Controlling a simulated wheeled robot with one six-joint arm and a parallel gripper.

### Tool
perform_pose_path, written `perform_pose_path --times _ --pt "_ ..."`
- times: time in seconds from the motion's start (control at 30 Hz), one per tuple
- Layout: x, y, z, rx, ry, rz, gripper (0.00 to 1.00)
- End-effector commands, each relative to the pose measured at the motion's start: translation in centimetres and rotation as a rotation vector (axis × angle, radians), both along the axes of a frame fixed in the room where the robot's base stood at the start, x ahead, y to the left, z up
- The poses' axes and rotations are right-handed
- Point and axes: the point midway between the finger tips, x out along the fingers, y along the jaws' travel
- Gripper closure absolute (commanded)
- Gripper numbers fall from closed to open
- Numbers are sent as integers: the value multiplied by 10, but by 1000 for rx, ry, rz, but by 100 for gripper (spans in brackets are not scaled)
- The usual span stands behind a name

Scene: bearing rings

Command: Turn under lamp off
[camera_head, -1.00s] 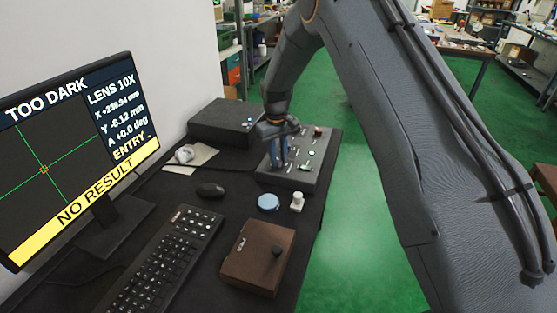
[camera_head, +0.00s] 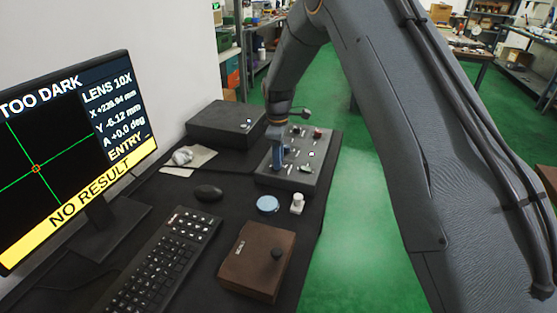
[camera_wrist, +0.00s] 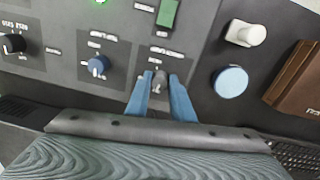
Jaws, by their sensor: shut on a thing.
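A grey control panel (camera_head: 298,180) lies on the desk beyond the mouse. Its wrist-view face (camera_wrist: 62,75) carries a black knob (camera_wrist: 14,44), a blue knob (camera_wrist: 98,66), a lit green lamp (camera_wrist: 98,3) and a green switch (camera_wrist: 167,13). My gripper (camera_wrist: 160,88) has its two blue fingers closed around a small grey knob (camera_wrist: 158,80) on the panel. In the head view my gripper (camera_head: 277,160) is at the panel's left part. The printed labels are too small to read, so I cannot tell which control is the under lamp's.
A monitor (camera_head: 80,150) reads "TOO DARK" and "NO RESULT". A keyboard (camera_head: 165,260), mouse (camera_head: 208,193), blue disc (camera_head: 267,204), white piece (camera_head: 297,203) and brown box (camera_head: 257,260) lie on the dark desk. A black box (camera_head: 226,122) stands behind.

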Motion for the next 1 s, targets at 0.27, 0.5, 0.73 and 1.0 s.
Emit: perform_pose_path --times 0.27,0.5,0.73,1.0 --pt "1 0 1 1 -1 84 100" --pt "1 0 1 0 -1 102 100" --pt "0 0 1 0 -1 102 100" --pt "0 0 0 0 0 101 60"
